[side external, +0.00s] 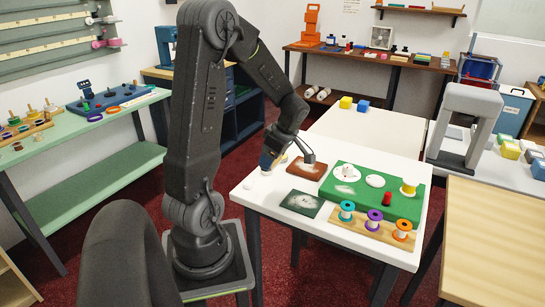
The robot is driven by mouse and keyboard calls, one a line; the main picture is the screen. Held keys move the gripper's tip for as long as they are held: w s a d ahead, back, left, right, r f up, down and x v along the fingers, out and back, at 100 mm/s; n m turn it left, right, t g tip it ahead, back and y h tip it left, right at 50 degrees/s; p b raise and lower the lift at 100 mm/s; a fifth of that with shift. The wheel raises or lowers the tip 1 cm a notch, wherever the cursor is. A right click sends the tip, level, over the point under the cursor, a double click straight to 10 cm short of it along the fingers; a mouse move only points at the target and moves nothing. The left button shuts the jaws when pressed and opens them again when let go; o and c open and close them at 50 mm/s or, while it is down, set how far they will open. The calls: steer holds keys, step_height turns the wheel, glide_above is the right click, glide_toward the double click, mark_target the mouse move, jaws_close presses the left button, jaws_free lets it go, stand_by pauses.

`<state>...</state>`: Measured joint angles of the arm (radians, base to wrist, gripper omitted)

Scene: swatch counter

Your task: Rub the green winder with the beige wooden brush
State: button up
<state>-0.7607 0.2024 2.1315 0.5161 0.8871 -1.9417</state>
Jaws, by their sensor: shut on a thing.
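A brown flat piece (306,167) with a pale smudge lies between my gripper and the green winder. A blue and white item (265,161) is beside my gripper.

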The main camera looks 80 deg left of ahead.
steer(key=w+d, duration=0.2)
steer(key=w, duration=0.9)
glide_above(355, 192)
steer(key=shift+w+d+f, duration=0.1)
steer(key=shift+d+f, duration=0.05)
steer(key=shift+f, duration=0.85)
steer(key=shift+w+d+f, duration=0.1)
steer(key=shift+f, duration=0.95)
steer(key=shift+w+d+f, duration=0.1)
steer(key=shift+d+f, duration=0.05)
steer(key=shift+f, duration=0.85)
steer(key=shift+s+a+f, duration=0.4)
steer(key=shift+s+f, duration=0.05)
steer(key=shift+f, duration=0.05)
steer(key=shift+c, duration=0.4)
steer(key=shift+s+a, duration=2.2)
steer(key=shift+w+d, duration=2.7)
step_height(355, 192, up, 8)
steer(key=shift+s+a, duration=0.1)
